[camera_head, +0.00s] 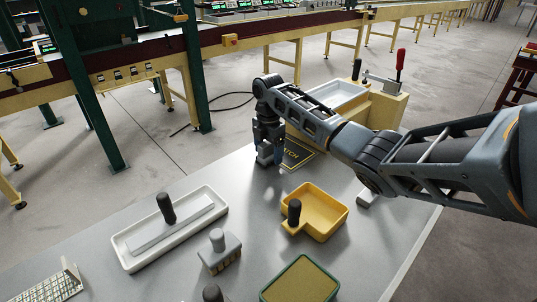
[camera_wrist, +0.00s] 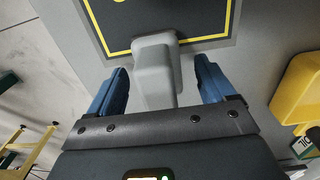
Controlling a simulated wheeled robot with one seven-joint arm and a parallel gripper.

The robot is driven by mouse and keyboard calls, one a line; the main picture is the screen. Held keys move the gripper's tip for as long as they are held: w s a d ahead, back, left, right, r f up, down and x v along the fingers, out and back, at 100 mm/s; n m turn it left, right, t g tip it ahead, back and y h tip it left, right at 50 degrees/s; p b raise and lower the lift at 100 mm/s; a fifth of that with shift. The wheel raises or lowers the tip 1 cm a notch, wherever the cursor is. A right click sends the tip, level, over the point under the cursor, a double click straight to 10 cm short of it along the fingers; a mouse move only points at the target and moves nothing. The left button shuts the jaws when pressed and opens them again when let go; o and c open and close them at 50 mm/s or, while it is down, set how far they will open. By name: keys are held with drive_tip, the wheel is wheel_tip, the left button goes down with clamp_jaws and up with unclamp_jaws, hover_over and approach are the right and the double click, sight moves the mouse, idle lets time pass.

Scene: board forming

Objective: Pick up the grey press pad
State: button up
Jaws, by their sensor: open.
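A grey block with a wider upper end, which looks like the grey press pad (camera_wrist: 154,62), stands between my gripper's blue fingers in the wrist view. My gripper (camera_wrist: 162,84) is open, with a gap visible on each side of the block. In the head view my gripper (camera_head: 268,143) points down at the far edge of the grey table, around the pad (camera_head: 265,156). The pad is at the border of a black mat with yellow lines (camera_head: 300,153). My gripper hides part of the pad and its base.
A yellow tray (camera_head: 325,219) with a black-handled tool is to the right. A beige press station (camera_head: 388,110) stands behind my arm.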

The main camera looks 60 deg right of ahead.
drive_tip(key=shift+f, duration=0.1)
drive_tip(key=shift+c, duration=0.3)
drive_tip(key=c, duration=1.2)
